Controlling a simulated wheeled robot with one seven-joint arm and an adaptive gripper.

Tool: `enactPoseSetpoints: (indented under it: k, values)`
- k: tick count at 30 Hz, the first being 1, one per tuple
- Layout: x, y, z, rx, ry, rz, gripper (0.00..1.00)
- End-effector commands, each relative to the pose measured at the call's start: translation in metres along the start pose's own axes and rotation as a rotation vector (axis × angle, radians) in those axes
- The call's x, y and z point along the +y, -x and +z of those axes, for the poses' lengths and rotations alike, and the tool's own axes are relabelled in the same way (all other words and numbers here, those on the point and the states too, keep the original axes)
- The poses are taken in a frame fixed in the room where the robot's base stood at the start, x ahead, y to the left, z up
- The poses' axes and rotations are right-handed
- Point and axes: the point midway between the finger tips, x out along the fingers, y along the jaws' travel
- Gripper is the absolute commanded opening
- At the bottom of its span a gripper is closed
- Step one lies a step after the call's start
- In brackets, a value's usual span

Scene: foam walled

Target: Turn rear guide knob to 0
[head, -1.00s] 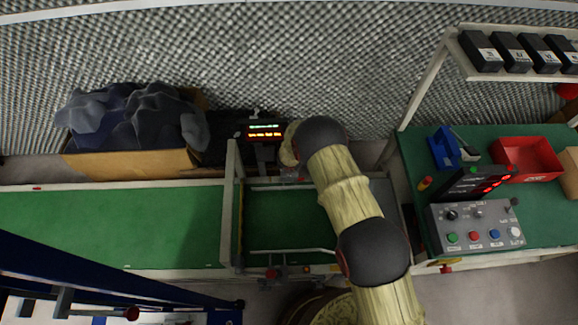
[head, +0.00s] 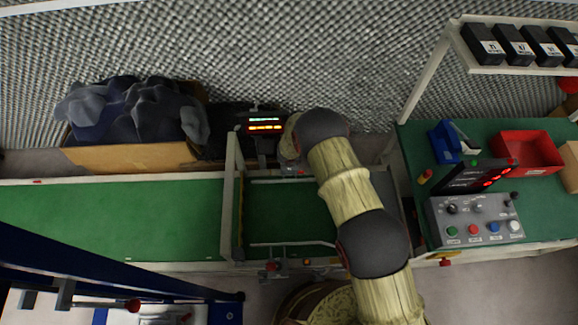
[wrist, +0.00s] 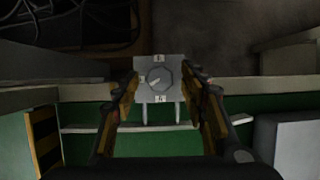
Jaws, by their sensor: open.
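The rear guide knob (wrist: 160,77) is a round grey knob on a small light plate (wrist: 173,60) with markings around it, seen in the wrist view. A pale pointer on the knob aims to the lower left. My gripper (wrist: 167,88) is open, with one finger on each side of the plate and knob. I cannot tell whether the fingertips touch it. In the head view my arm covers most of the gripper and the knob at the rear edge of the green conveyor (head: 285,212).
A lit display (head: 265,124) stands behind the conveyor, left of my arm. A box of dark cloth (head: 130,157) is at the back left. A control panel (head: 476,219) and a red bin (head: 527,153) are on the right table. A front guide rail (head: 292,244) crosses the conveyor.

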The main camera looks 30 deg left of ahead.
Motion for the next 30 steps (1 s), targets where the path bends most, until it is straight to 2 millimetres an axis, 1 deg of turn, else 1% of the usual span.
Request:
enactPoseSetpoints:
  k: [4, 10, 20, 30]
  values:
    - [0.0, 0.012, 0.001, -0.001, 0.001, 0.0, 0.43]
    - [0.002, 0.018, -0.016, -0.001, 0.002, 0.0, 0.43]
    - [0.004, 0.03, -0.047, -0.001, 0.002, 0.0, 0.43]
    - [0.006, 0.045, -0.083, -0.001, 0.001, 0.001, 0.43]
